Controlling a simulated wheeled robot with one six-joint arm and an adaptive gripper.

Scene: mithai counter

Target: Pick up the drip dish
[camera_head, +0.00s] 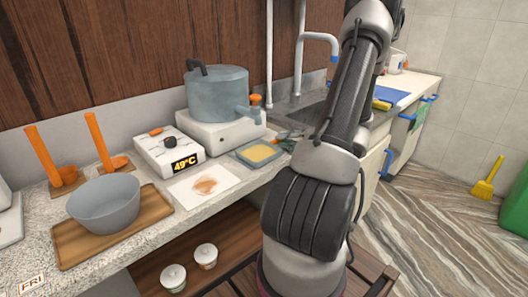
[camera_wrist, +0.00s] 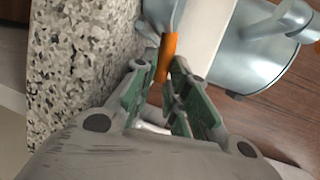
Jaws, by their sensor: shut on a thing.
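The drip dish (camera_head: 239,153) is a small square blue-grey dish with a yellow inside. In the head view it is at the counter's front edge, right of the stained white sheet and below the pot's tap. My gripper (camera_head: 287,137) is at its right side, partly hidden by my arm. In the wrist view a blue-grey part of the dish (camera_wrist: 160,14) shows at the top, with an orange handle (camera_wrist: 168,55) running down between the green-padded fingers. My gripper (camera_wrist: 165,88) is shut on this handle. I cannot tell whether the dish is clear of the counter.
A pot with an orange-handled tap (camera_head: 218,92) stands on a white stove (camera_head: 215,132) close behind. A white 49°C unit (camera_head: 167,152) and the stained sheet (camera_head: 204,187) lie left. A grey bowl (camera_head: 103,204) sits on a wooden tray. The sink (camera_head: 310,113) is behind my arm.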

